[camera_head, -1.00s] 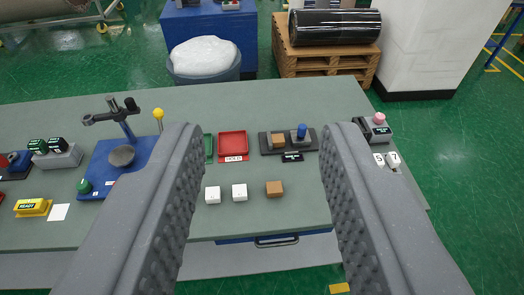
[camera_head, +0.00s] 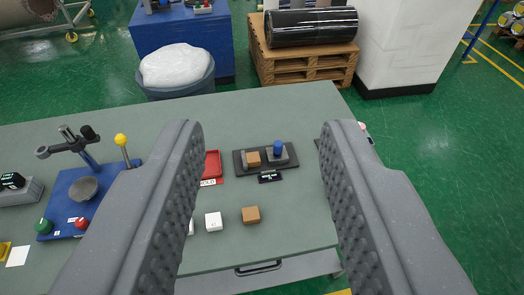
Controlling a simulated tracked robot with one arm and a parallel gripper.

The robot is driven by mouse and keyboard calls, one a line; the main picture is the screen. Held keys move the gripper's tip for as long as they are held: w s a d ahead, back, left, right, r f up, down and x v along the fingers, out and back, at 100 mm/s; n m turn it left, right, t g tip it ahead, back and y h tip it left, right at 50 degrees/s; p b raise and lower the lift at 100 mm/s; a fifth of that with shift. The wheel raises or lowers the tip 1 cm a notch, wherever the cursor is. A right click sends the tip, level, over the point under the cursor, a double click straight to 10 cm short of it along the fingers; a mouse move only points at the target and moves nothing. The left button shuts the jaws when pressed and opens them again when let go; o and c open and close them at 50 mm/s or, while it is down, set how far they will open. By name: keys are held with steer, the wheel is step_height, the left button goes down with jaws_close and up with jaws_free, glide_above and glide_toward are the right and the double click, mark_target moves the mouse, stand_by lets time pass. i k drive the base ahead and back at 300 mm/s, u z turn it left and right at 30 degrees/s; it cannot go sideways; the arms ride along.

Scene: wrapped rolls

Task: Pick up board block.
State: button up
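A small brown block (camera_head: 253,159) sits on a dark board (camera_head: 283,164) on the grey-green table, beside a blue-topped knob (camera_head: 278,148). Another brown block (camera_head: 250,214) lies on the bare table nearer the front edge. My gripper (camera_head: 262,135) is open and empty, its two grey fingers wide apart at left and right of the view. Both brown blocks show in the gap between the fingers, apart from them. The left finger hides part of the red tray (camera_head: 213,164) and part of a white block.
A white block (camera_head: 213,222) stands left of the nearer brown block. A small black label (camera_head: 269,177) lies in front of the board. A blue stand (camera_head: 75,205) with a yellow-tipped lever is at left. Table room behind the board is clear.

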mark_target(253, 159)
steer(key=i, duration=0.6)
steer(key=u, duration=0.1)
steer(key=k, duration=1.25)
steer(key=z, duration=0.35)
steer(key=i, duration=1.85)
steer(key=u, duration=0.6)
